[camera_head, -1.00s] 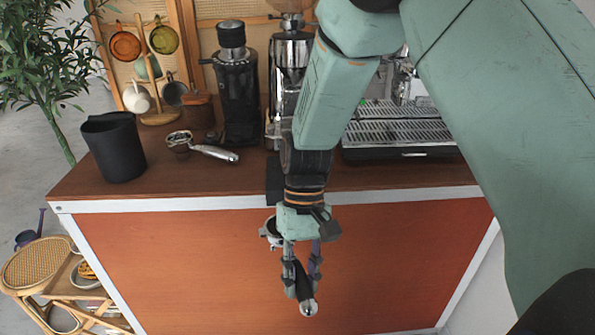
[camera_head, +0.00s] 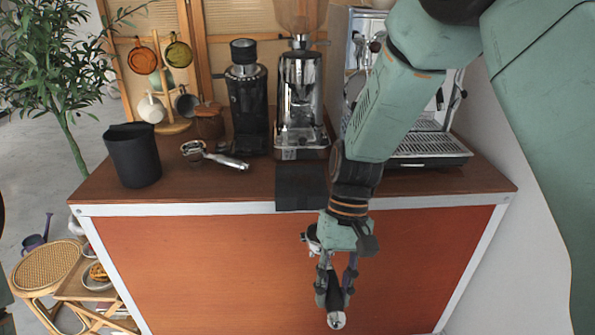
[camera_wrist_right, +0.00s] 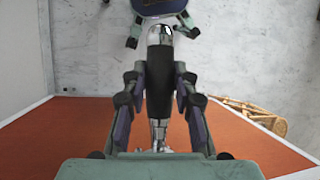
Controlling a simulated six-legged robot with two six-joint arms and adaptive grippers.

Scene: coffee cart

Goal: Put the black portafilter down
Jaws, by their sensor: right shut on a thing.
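My right gripper (camera_head: 336,283) is shut on the handle of the black portafilter (camera_head: 335,317). It holds it in front of the counter's orange front panel, below the counter top. In the right wrist view the black handle (camera_wrist_right: 159,85) with its chrome end lies between the fingers of the right gripper (camera_wrist_right: 158,100). Part of the portafilter's metal head shows beside the gripper in the head view; the rest is hidden. A second portafilter (camera_head: 215,156) with a silver handle lies on the wooden counter (camera_head: 215,190). My left gripper is not in view.
A black bin (camera_head: 133,157) stands at the counter's left end. A black grinder (camera_head: 248,100), a chrome grinder (camera_head: 300,100) and the espresso machine (camera_head: 430,150) line the back. A black mat (camera_head: 300,187) lies at the front edge. The counter's front left is clear.

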